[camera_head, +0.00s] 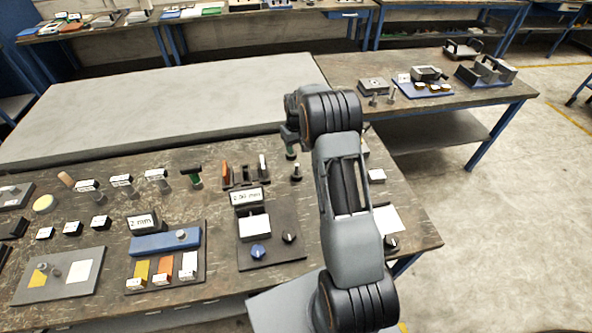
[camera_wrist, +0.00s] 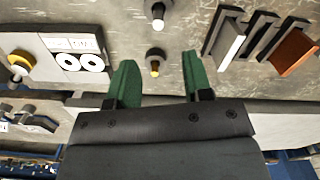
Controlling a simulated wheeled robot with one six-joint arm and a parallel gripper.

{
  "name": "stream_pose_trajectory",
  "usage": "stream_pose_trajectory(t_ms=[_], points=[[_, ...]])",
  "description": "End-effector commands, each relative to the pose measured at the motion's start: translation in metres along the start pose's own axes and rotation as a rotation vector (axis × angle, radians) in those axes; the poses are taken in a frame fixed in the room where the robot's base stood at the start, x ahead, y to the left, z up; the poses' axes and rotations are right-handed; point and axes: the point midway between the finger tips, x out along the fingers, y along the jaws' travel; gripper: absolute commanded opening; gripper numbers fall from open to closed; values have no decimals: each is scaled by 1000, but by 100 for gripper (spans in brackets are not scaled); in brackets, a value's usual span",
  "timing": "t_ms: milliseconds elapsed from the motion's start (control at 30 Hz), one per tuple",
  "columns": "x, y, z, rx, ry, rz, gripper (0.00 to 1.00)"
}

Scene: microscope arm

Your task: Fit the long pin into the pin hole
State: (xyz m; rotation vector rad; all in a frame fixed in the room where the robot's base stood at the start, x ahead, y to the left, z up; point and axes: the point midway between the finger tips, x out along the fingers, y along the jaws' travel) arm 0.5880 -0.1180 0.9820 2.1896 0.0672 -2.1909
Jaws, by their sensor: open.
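My gripper (camera_wrist: 159,58) is open, with its two green fingers apart, low over the near workbench. In the wrist view, a small upright pin (camera_wrist: 155,66) with a yellowish tip shows in the gap between the fingertips. I cannot tell whether the fingers are level with it. A second pin (camera_wrist: 158,10) with a pale tip stands beyond it. A dark pin also shows in the head view (camera_head: 296,174), just below my gripper (camera_head: 290,149). I cannot tell which pin is the long one. No pin hole can be made out for certain.
A slotted holder with a red-brown plate (camera_wrist: 292,52) stands right of the pins in the wrist view. On the left is a panel with two white rings (camera_wrist: 70,62). A panel with knobs (camera_head: 272,262) lies nearer. A bare grey slab (camera_head: 170,105) lies behind.

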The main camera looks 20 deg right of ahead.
Motion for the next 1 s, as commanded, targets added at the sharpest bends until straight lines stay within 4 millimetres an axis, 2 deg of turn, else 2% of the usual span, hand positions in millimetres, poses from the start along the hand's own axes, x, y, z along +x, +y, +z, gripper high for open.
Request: stream_pose_trajectory(t_ms=[33, 300, 567, 900, 1000], points=[[13, 0, 0, 0, -1, 0, 46], [60, 0, 0, 0, -1, 0, 46], [75, 0, 0, 0, 0, 0, 46], [117, 2, 1, 0, 0, 0, 46], [122, 2, 1, 0, 0, 0, 46]])
